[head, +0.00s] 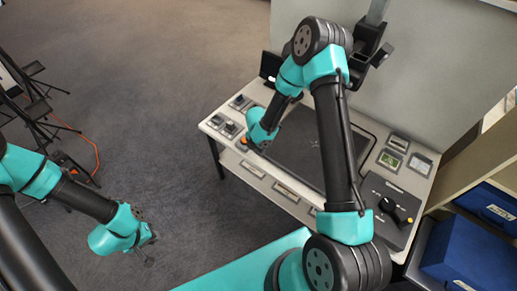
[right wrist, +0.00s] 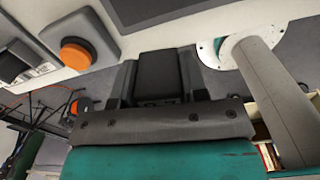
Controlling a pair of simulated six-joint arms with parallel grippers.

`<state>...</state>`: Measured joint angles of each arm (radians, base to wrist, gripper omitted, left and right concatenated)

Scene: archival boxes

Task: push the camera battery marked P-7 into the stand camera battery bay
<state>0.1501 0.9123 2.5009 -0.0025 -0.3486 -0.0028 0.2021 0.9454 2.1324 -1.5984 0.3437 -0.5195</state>
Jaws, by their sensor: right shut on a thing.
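In the right wrist view, my right gripper (right wrist: 158,82) is shut on a dark block-shaped battery (right wrist: 158,72), with one finger on each side. No P-7 mark can be read on it. In the head view, the right gripper hangs at the desk's front left edge, mostly hidden by its own wrist; the battery cannot be made out there. A dark stand camera unit (head: 370,42) sits on the grey column at the back; its battery bay opening cannot be made out. My left gripper (head: 148,242) is low over the floor, away from the desk, too small to judge.
The desk (head: 212,122) carries a dark baseboard (head: 300,145), small devices (head: 238,102) at left, cards (head: 390,160) and a control box (head: 385,200) at right. An orange button (right wrist: 90,52) is close to the right gripper. Blue boxes (head: 470,255) fill shelves at right.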

